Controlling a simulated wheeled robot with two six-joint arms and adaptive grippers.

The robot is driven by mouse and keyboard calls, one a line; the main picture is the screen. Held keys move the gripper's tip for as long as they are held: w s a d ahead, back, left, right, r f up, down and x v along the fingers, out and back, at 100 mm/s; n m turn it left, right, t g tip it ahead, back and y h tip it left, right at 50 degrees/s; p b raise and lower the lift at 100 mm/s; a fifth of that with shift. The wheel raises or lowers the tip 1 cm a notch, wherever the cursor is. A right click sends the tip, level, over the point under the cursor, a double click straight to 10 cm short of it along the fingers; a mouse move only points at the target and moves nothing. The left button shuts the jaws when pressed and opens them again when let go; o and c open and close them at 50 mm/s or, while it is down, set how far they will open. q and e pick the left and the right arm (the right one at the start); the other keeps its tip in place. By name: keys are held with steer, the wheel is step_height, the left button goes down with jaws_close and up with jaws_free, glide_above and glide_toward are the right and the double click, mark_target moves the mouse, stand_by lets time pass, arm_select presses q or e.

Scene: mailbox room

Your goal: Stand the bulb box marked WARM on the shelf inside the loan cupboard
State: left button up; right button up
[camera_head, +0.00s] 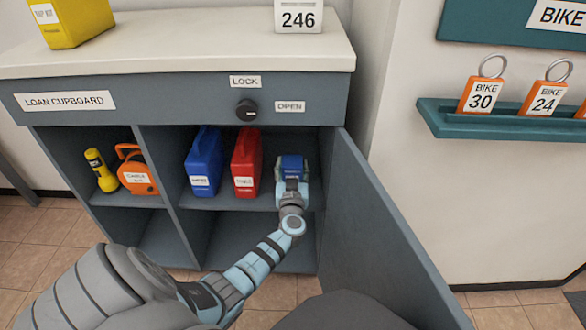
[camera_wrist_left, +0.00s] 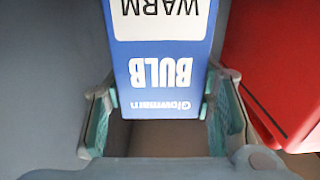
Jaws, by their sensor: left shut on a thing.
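The blue and white bulb box marked WARM (camera_wrist_left: 160,65) is between the fingers of my left gripper (camera_wrist_left: 160,112) in the left wrist view. Its lettering appears upside down there. In the head view my left gripper (camera_head: 291,182) reaches into the open right side of the loan cupboard (camera_head: 180,102). The box (camera_head: 292,162) shows only partly behind it, at the right end of the shelf (camera_head: 230,204), right of a red container (camera_head: 246,163). I cannot tell whether the box's base touches the shelf. My right gripper is not in view.
A blue container (camera_head: 204,165) stands left of the red one. An orange case (camera_head: 136,170) and yellow torch (camera_head: 101,170) are in the left compartment. The open cupboard door (camera_head: 375,235) stands close to the right of my left arm. The lock knob (camera_head: 246,109) is above.

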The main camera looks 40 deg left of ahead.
arm_select(q)
steer(key=o, duration=1.2)
steer(key=shift+f, duration=0.1)
steer(key=p+v, duration=0.2)
steer(key=v, duration=1)
steer(key=s+f+m+g+h, duration=0.25)
steer(key=s+f+g, duration=0.25)
steer(key=s+f, duration=0.55)
steer(key=s+d+f+m+g+h, duration=0.2)
steer(key=s+d+f+h, duration=0.1)
steer(key=s+d+f, duration=0.1)
steer(key=s+d+f+m+g+h, duration=0.1)
steer(key=s+d+f+m+h, duration=0.1)
steer(key=s+d+f+h, duration=0.1)
steer(key=s+d+f+m+g+h, duration=0.2)
steer(key=s+d+f+h, duration=0.1)
steer(key=s+d+f, duration=0.2)
steer(key=shift+s+d+f+g, duration=0.2)
steer(key=shift+s+d+g, duration=0.15)
steer(key=shift+d, duration=0.4)
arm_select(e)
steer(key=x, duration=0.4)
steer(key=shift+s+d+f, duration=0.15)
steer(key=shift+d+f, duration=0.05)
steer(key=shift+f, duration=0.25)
